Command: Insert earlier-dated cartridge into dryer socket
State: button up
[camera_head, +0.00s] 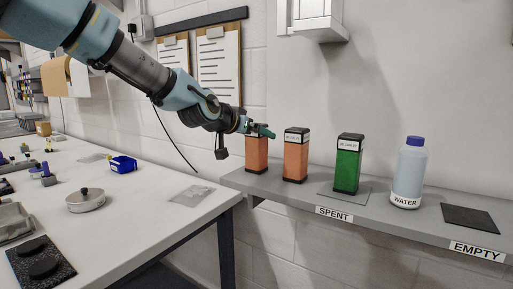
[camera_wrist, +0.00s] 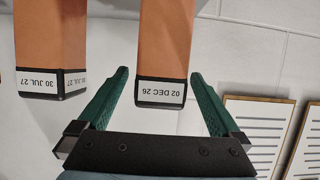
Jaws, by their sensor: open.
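An orange cartridge with a black cap (camera_head: 256,154) stands leftmost on the grey shelf. In the wrist view its upside-down label reads 02 DEC 26 (camera_wrist: 161,93). My gripper (camera_head: 262,131) is open at its top. In the wrist view the green fingers of my gripper (camera_wrist: 160,78) lie on either side of this cartridge, with gaps at both sides. A second orange cartridge (camera_head: 296,161) stands to its right; its label reads 30 JUL 27 in the wrist view (camera_wrist: 40,85). A green cartridge (camera_head: 347,170) stands upright on a mat by the SPENT label. I cannot make out a dryer socket.
On the shelf (camera_head: 385,211) stand a WATER bottle (camera_head: 411,170) and, farther right, a bare dark mat (camera_head: 470,219) by the EMPTY label. Clipboards (camera_head: 219,55) hang behind my arm.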

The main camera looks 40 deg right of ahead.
jog(key=p+x, duration=0.1)
jog(key=x, duration=0.3)
jog(key=shift+f, duration=0.1)
grip_shut()
dwell(0.8)
